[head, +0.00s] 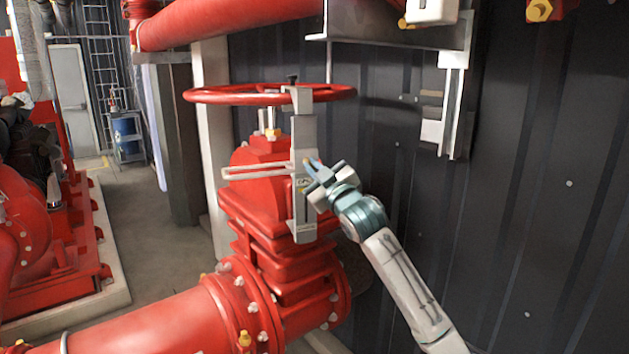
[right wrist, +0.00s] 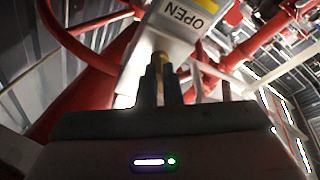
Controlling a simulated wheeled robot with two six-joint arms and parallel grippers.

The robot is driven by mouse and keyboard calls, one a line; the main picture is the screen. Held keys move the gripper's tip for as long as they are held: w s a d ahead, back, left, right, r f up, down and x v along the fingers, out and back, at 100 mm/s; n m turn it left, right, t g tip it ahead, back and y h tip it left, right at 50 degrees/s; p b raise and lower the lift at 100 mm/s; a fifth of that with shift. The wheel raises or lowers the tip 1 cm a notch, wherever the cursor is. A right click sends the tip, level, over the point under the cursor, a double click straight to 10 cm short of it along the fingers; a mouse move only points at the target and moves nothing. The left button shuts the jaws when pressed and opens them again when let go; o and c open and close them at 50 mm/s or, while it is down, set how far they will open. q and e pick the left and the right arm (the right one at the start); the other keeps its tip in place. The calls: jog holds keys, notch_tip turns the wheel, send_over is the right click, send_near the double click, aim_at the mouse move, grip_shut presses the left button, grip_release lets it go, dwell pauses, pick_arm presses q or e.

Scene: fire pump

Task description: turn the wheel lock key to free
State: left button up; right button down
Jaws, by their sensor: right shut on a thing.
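The red handwheel (head: 215,96) sits level on top of the red valve (head: 255,195). A tall grey lock housing (head: 304,135) stands upright against the wheel's near rim, with small labels on its face. My right gripper (head: 312,178) reaches it from the right at mid-height. My left gripper is not in view.
A dark corrugated wall (head: 520,200) stands close behind the valve. A large red pipe (head: 230,22) crosses above the wheel, with a grey bracket (head: 455,100) at upper right. A red pipe (head: 150,325) runs along the bottom. Open floor (head: 140,220) lies to the left.

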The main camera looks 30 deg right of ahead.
jog(key=shift+a+m+h+b, duration=0.1)
jog(key=shift+m+h+b, duration=0.75)
jog(key=shift+m, duration=0.65)
jog(key=shift+d+m+h+b, duration=0.1)
jog(key=shift+m+h+b, duration=0.45)
jog(key=shift+m+b, duration=0.8)
jog(key=shift+a+m+h+b, duration=0.1)
jog(key=shift+m+h+b, duration=0.65)
jog(key=shift+m, duration=0.9)
jog(key=shift+r, duration=0.1)
jog(key=c, duration=1.6)
grip_release()
jog(key=shift+w, duration=0.1)
jog(key=shift+f, duration=0.2)
jog(key=b+v, duration=0.4)
jog(key=v, duration=0.6)
jog(key=shift+s+b, duration=0.35)
jog(key=shift+s, duration=0.05)
